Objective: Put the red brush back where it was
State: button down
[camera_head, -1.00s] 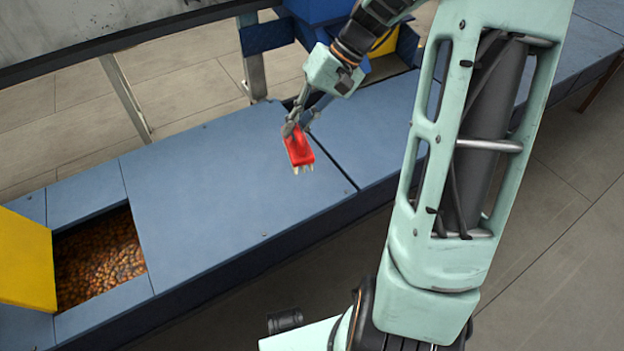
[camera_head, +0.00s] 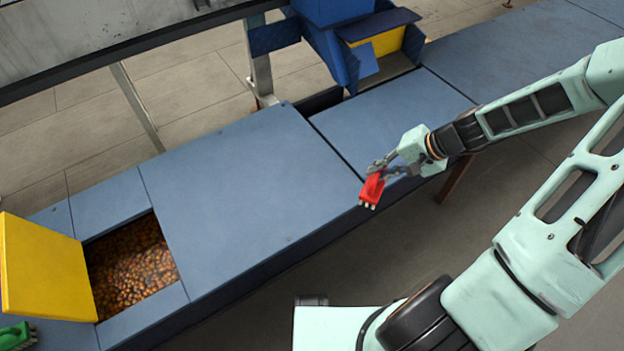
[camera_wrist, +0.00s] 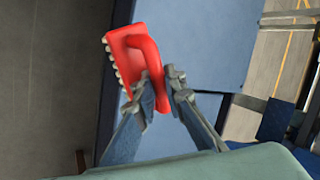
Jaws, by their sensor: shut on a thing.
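The red brush (camera_head: 371,190) has a red body with pale bristle tufts along one edge. My gripper (camera_head: 378,170) is shut on its handle and holds it near the front edge of the blue table (camera_head: 250,180), bristles pointing down in the head view. In the wrist view the brush (camera_wrist: 136,62) sits between the two fingers of my gripper (camera_wrist: 155,95), with its bristles toward the left. I cannot tell how high the brush is above the table.
A bin of small brown-orange items (camera_head: 130,265) is sunk into the table at left, beside a raised yellow panel (camera_head: 40,265). A green object (camera_head: 16,336) shows at the lower left corner. A blue and yellow box structure (camera_head: 375,45) stands at the back. The middle tabletop is clear.

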aim_at(366, 190)
jog(key=s+a+m+p, duration=0.1)
jog(key=p, duration=0.1)
jog(key=s+a+m+t+p, duration=0.1)
jog(key=p, duration=0.1)
jog(key=s+a+m+h+p, duration=0.1)
jog(key=p, duration=0.1)
jog(key=shift+s+f, duration=0.1)
jog(key=shift+f, duration=0.25)
jog(key=s+a+r+m+t+h+p, duration=0.1)
jog(key=s+a+r+m+t+p, duration=0.15)
jog(key=a+r+p, duration=0.35)
jog(key=shift+m+g, duration=0.25)
jog(key=shift+m, duration=0.2)
jog(key=w+a+f+b, duration=0.2)
jog(key=w+a+b, duration=0.1)
jog(key=b, duration=0.5)
jog(key=shift+w+f+b, duration=0.1)
jog(key=shift+f+b, duration=0.25)
jog(key=b, duration=0.3)
jog(key=shift+a+f, duration=0.15)
jog(key=shift+f, duration=0.1)
